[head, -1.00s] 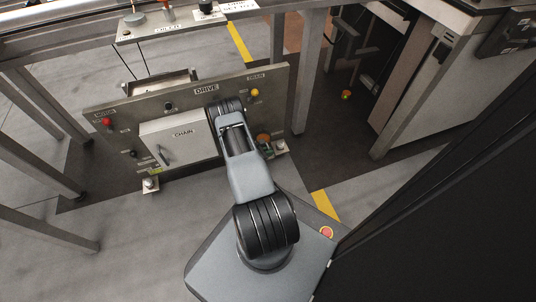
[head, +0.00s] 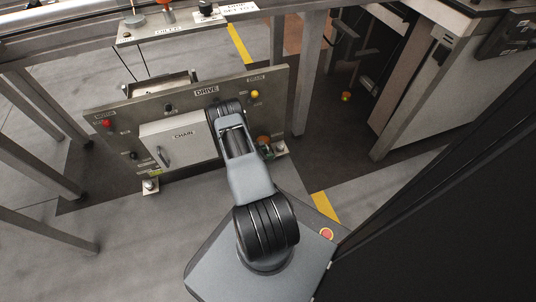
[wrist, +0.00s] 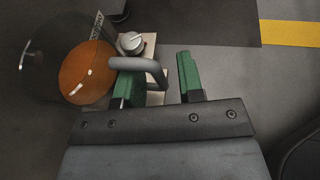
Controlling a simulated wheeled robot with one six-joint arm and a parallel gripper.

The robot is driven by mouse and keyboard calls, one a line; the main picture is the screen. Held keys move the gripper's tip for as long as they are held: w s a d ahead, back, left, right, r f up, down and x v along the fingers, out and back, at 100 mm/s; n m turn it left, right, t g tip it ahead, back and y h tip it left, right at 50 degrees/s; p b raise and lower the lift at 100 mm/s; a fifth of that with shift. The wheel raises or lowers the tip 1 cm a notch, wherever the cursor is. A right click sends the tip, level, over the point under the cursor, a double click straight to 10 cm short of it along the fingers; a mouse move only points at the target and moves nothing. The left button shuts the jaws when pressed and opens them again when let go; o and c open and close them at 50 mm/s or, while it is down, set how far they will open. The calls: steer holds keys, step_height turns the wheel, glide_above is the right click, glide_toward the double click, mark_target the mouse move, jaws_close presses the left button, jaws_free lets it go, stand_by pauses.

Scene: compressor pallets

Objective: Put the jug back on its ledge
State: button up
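The jug, with a rounded orange body (wrist: 87,72) and a grey loop handle (wrist: 140,63), is at the left of the wrist view. A dark see-through shape surrounds the orange part. My gripper (wrist: 164,82) has two green fingers standing apart. The handle crosses over the left finger, and its outer end lies in the gap, with clear room before the right finger. In the head view an orange part of the jug (head: 263,139) shows beside my arm. The pale ledge (wrist: 149,48) with a knob is just behind the handle. I cannot tell whether the jug rests on it.
The DRIVE panel (head: 206,90) with its CHAIN door (head: 182,133) stands behind my arm. A second small bracket (head: 150,186) sits at its lower left. Metal legs stand at left and right. Grey floor in front is clear. A small orange object (head: 346,96) shows under the right bench.

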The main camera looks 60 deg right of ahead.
steer(key=p+v, duration=0.4)
steer(key=v, duration=0.8)
steer(key=w+a+r+m+y, duration=0.2)
steer(key=a+r+m, duration=0.2)
steer(key=r, duration=0.7)
steer(key=w+a+r+m+y, duration=0.2)
steer(key=a+r+m+y, duration=0.15)
steer(key=r, duration=0.65)
steer(key=s+a+r+m+t+y, duration=0.2)
steer(key=s+a+r+t+y, duration=0.1)
steer(key=a+r, duration=0.6)
steer(key=s+a+r+m+t+y, duration=0.3)
steer(key=s+a+r+t+y, duration=0.1)
steer(key=a+r, duration=0.5)
steer(key=shift+s+a+r+t, duration=0.4)
steer(key=shift+s+a+t, duration=0.3)
steer(key=shift+s+a, duration=0.15)
steer(key=shift+m, duration=0.25)
step_height(320, 180, up, 40)
steer(key=t+p, duration=0.1)
steer(key=p, duration=3.7)
steer(key=shift+s, duration=0.15)
